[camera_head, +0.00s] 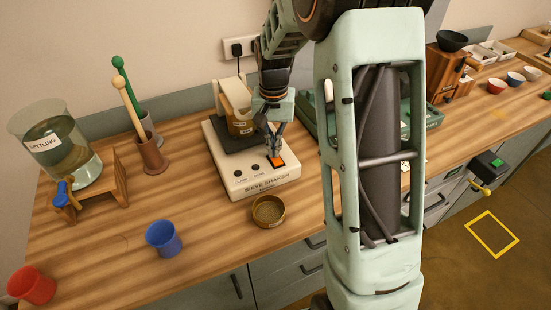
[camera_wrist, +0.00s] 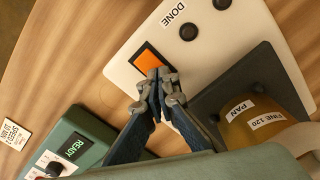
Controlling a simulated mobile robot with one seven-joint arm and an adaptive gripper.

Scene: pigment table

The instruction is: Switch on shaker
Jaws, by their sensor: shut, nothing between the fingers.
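The sieve shaker (camera_head: 255,183) is a white box on the wooden table, lettered "SIEVE SHAKER" on its front. Its orange rocker switch (camera_head: 277,161) sits at the right of its top, beside two black knobs. In the wrist view the orange switch (camera_wrist: 149,58) lies on the white panel (camera_wrist: 200,55), near the label "DONE". My gripper (camera_head: 274,150) is shut and empty, with its tips right at the switch. In the wrist view my gripper (camera_wrist: 157,78) covers the switch's lower end. I cannot tell whether the tips press it.
A pan labelled "FINE 120" (camera_wrist: 250,125) stands on the shaker's dark plate. A brass sieve (camera_head: 268,211) is in front of the shaker. A green device with a "READY" display (camera_wrist: 72,147) stands beside it. A blue cup (camera_head: 163,239) and glass jar (camera_head: 56,150) are at left.

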